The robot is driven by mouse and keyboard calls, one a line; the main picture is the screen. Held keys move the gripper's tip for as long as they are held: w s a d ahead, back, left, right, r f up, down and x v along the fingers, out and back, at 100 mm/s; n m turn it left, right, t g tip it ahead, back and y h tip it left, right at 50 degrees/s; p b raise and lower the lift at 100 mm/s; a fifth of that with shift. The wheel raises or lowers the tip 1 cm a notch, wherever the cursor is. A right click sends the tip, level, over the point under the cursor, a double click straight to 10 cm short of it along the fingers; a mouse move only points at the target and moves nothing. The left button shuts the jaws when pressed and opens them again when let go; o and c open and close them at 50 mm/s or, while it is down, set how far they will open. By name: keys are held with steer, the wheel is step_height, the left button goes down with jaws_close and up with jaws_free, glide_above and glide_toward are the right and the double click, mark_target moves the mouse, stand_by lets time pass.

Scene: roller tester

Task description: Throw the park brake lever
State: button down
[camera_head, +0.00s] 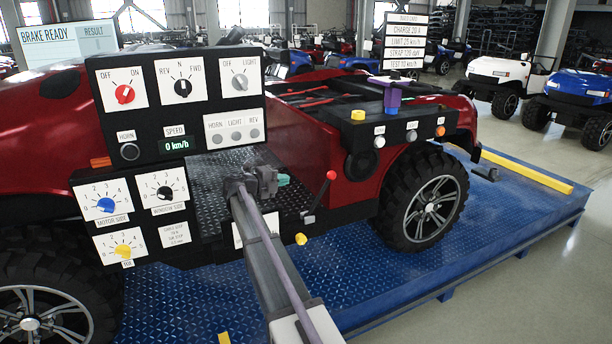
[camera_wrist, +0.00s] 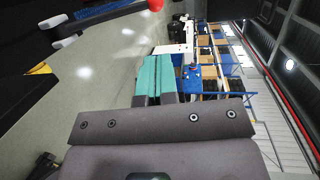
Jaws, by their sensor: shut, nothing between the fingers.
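A lever with a red knob (camera_head: 331,175) rises from a small pivot at the side of the red cart, tilted up to the right; I take it to be the park brake lever. My gripper (camera_head: 284,180) is left of the red knob and apart from it, in front of the cart's dark floor. Its teal fingertips (camera_wrist: 152,76) are together with nothing between them. In the wrist view, a red rounded thing (camera_wrist: 156,5) is cut by the top edge; I cannot tell surely that it is the knob.
The switch panel (camera_head: 180,103) stands left of my gripper, with dial plates (camera_head: 107,205) below. A yellow knob (camera_head: 301,239) sits below the lever. A shelf with several knobs (camera_head: 395,128) and the rear wheel (camera_head: 425,207) lie to the right.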

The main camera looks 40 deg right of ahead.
steer(key=b, duration=0.2)
glide_toward(329, 174)
steer(key=d, duration=0.2)
steer(key=w+d, duration=0.1)
steer(key=shift+d+f, duration=0.15)
steer(key=shift+d, duration=0.25)
steer(key=shift+s+d, duration=0.1)
steer(key=d, duration=0.2)
steer(key=d+f+b, duration=0.1)
steer(key=shift+s+d, duration=0.35)
steer(key=shift+d, duration=0.05)
steer(key=shift+a+r, duration=0.1)
steer(key=shift+a+r+p, duration=0.15)
steer(key=shift+a+p, duration=0.1)
steer(key=shift+p, duration=0.05)
steer(key=a+r+p, duration=0.2)
steer(key=a, duration=0.4)
steer(key=a+r+p, duration=0.2)
steer(key=a, duration=0.4)
steer(key=shift+a+r, duration=0.25)
steer(key=shift+a, duration=0.1)
